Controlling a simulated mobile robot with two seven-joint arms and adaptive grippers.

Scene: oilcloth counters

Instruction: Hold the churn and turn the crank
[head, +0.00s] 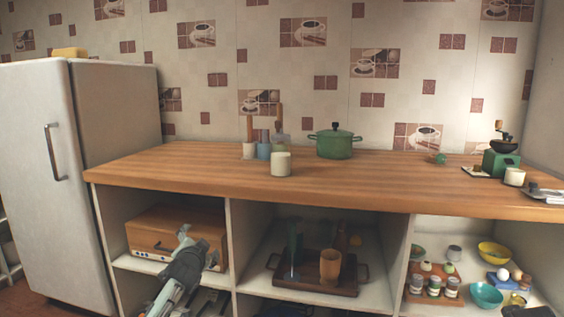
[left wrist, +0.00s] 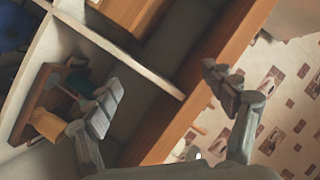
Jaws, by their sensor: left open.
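A small green box with a dark bowl and a crank on top (head: 501,162) stands at the right end of the wooden counter. It looks like a hand mill; I see no other thing with a crank that could be the churn. My left gripper (head: 190,240) is open and empty, below the counter top in front of the left shelf bay, far left of the green box. In the left wrist view its two fingers (left wrist: 165,95) are spread wide with nothing between them. My right gripper is not recognisable in either view.
The counter (head: 370,180) bears a green pot (head: 334,143), a cream canister (head: 281,164) and utensil holders. A white cup (head: 515,177) stands close to the green box. Shelves below hold a wooden box (head: 160,230), a tray and bowls. A fridge (head: 75,180) stands left.

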